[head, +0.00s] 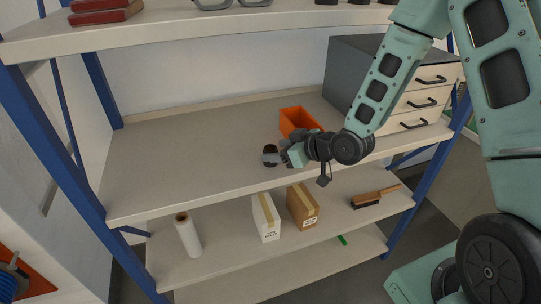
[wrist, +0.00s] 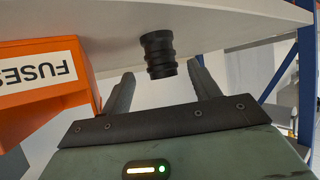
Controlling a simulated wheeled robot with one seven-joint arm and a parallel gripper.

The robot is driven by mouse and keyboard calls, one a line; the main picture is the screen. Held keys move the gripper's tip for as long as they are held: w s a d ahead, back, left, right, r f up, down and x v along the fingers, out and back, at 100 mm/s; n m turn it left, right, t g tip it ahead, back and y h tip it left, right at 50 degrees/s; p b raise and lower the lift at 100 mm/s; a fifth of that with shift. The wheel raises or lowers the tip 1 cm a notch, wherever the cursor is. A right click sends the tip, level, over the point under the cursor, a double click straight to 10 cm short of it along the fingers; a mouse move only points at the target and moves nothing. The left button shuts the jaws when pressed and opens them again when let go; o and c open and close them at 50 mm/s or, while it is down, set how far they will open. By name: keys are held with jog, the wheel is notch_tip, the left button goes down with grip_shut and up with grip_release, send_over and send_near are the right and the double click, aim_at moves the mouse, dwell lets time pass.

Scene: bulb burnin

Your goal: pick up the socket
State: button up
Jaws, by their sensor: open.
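The socket (wrist: 158,53) is a black ribbed cylinder standing on the shelf board. In the wrist view it shows upside down, between and just past my two fingertips, with a gap on each side. In the head view the socket (head: 270,148) is a small dark shape near the front of the middle shelf, partly hidden by my gripper. My gripper (head: 279,156) reaches in from the right, low over the board. In the wrist view my gripper (wrist: 160,77) is open and empty, its fingers on either side of the socket's near end.
An orange bin (head: 299,118) stands close behind my gripper; the wrist view shows its FUSES label (wrist: 38,77). A grey drawer cabinet (head: 352,70) stands at the right. The middle shelf (head: 180,160) is clear to the left.

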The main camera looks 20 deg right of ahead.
aim_at(266, 152)
jog(key=p+x, duration=0.1)
jog(key=x, duration=0.4)
jog(key=shift+a+f, duration=0.15)
jog(key=shift+s, duration=0.1)
jog(key=c, duration=1.1)
